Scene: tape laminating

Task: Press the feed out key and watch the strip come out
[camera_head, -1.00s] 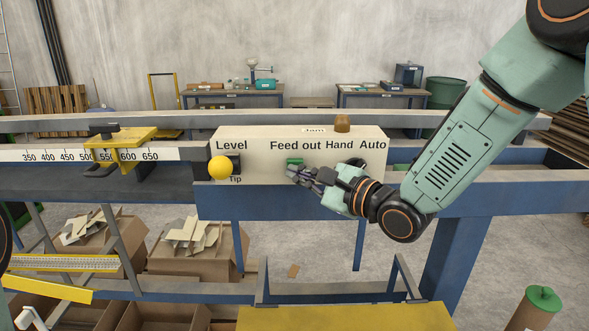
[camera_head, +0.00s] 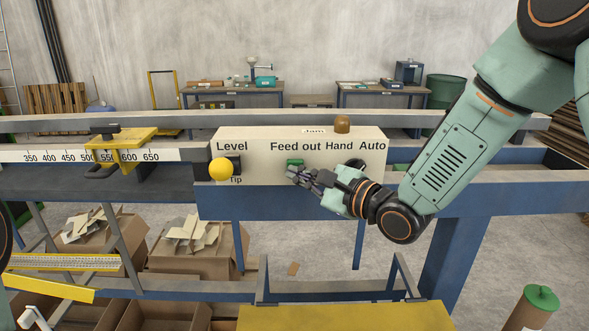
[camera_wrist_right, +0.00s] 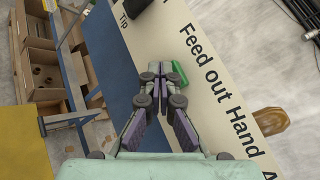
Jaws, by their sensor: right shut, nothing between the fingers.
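The cream control box (camera_head: 258,170) stands on the blue rail, with the labels Level, Tip, Feed out, Hand, Auto and Jam. The green feed out key (camera_head: 295,162) sits under the Feed out label; it also shows in the right wrist view (camera_wrist_right: 177,74). My right gripper (camera_head: 291,173) is shut and empty, its fingertips just below and in front of the key. In the right wrist view its closed tips (camera_wrist_right: 160,68) are beside the green key; I cannot tell whether they touch it. No strip is seen coming out. My left gripper is not in view.
A yellow ball knob (camera_head: 220,168) sticks out at the box's left, and a brown lamp (camera_head: 342,124) sits on top. A yellow stop (camera_head: 120,145) stands on the ruler rail (camera_head: 175,155). Cartons (camera_head: 205,262) with scraps lie below.

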